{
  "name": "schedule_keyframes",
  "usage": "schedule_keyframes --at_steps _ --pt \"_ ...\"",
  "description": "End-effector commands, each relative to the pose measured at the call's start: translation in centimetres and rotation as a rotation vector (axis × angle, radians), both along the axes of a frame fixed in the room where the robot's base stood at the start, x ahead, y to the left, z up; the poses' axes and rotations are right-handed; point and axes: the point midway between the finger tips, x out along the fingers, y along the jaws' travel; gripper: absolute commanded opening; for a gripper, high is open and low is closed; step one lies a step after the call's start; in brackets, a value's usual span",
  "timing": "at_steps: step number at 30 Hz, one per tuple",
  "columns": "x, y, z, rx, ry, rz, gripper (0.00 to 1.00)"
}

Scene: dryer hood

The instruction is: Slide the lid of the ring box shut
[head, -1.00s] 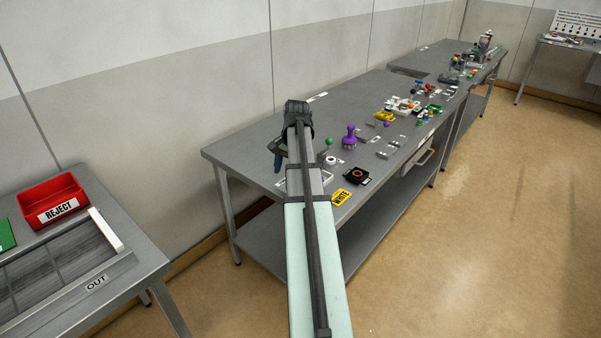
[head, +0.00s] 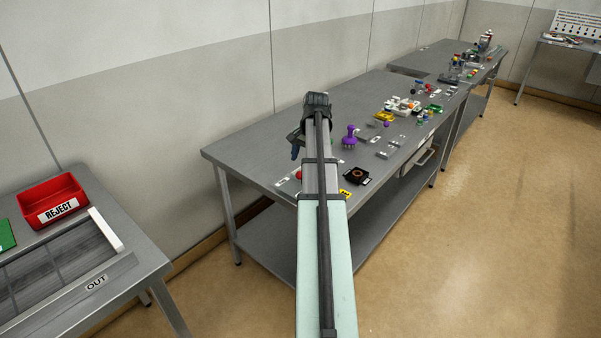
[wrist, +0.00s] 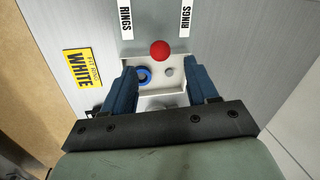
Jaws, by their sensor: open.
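In the wrist view the ring box (wrist: 156,65) is a shallow white box, open on top, with a blue ring (wrist: 144,75) and a small round grey feature inside. A red ball knob (wrist: 160,50) stands at its far edge. How far the lid reaches is hard to tell. My gripper (wrist: 162,78) is open, its two blue fingers on either side of the box. Whether they touch it I cannot tell. In the head view my gripper (head: 296,146) is above the near end of the bench, and the red knob (head: 298,174) shows left of my arm, which hides the box.
Two white RINGS labels (wrist: 126,18) lie beyond the box, with a yellow WHITE sign (wrist: 82,68) to its left. On the bench (head: 250,145) are a purple knobbed piece (head: 350,136), a dark square block (head: 359,177) and other small parts. A red REJECT bin (head: 55,199) stands on another table.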

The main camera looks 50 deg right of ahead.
Motion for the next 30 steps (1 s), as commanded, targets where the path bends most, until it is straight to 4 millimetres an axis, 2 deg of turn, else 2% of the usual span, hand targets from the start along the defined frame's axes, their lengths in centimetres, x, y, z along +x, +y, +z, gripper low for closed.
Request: schedule_keyframes --at_steps 6,12,18,27,30 --pt "0.6 0.2 -3.4 0.001 0.001 0.000 0.58" --pt "1.0 0.2 -5.5 0.000 0.001 0.000 0.58" --pt "1.2 0.2 -6.3 0.000 0.000 0.000 0.58" --pt "1.2 0.2 -6.4 -0.001 0.000 0.000 0.58" --pt "1.2 0.2 -6.4 0.000 0.000 0.000 0.49"
